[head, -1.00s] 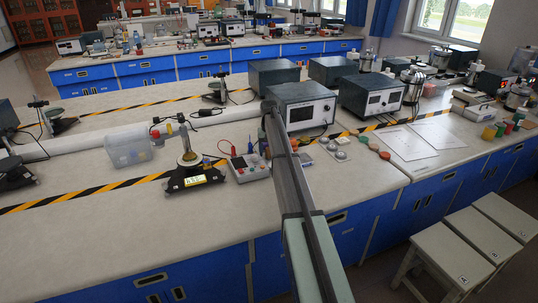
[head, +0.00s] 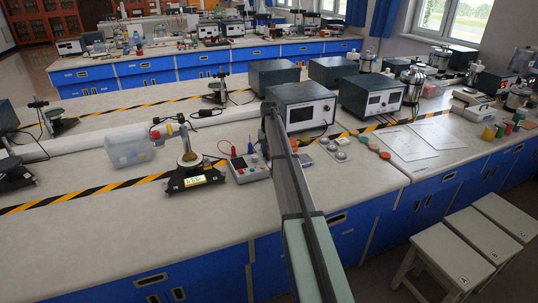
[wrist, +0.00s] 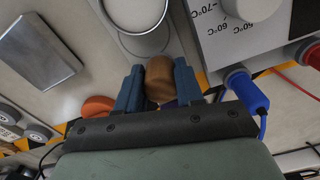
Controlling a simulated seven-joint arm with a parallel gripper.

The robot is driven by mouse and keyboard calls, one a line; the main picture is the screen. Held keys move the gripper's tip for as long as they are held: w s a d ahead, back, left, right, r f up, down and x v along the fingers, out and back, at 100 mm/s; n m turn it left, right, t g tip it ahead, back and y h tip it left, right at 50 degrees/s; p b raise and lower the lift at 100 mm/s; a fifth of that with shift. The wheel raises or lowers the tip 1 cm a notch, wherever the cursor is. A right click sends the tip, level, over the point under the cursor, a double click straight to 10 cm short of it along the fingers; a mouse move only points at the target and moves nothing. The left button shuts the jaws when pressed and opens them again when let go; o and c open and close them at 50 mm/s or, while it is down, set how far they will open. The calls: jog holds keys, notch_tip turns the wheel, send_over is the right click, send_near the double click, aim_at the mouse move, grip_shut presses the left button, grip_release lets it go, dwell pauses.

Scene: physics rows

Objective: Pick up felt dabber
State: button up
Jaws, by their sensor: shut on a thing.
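In the wrist view my gripper (wrist: 158,68) has its two blue fingers closed on either side of a brown, rounded, cylinder-like piece, which I take to be the felt dabber (wrist: 159,82). A small purple patch shows below the brown part; the rest of it is hidden by the gripper body. In the head view my arm runs up the middle of the picture, and the gripper and dabber are hidden. I cannot tell how far the dabber is from the bench top.
A control box (wrist: 250,35) with a blue plug (wrist: 241,86) and red plug is close at right. A round pale dish (wrist: 135,12) is ahead, a silver block (wrist: 38,52) left, an orange disc (wrist: 97,106) near the left finger. The bench front (head: 120,235) is clear.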

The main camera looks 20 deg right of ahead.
jog(key=shift+r, duration=5.05)
jog(key=o, duration=0.6)
jog(key=shift+c, duration=0.2)
jog(key=c, duration=0.4)
jog(key=m, duration=0.5)
jog(key=shift+m, duration=0.3)
jog(key=m, duration=0.4)
jog(key=shift+m, duration=0.4)
jog(key=m, duration=0.4)
jog(key=shift+m, duration=0.3)
jog(key=shift+s, duration=0.1)
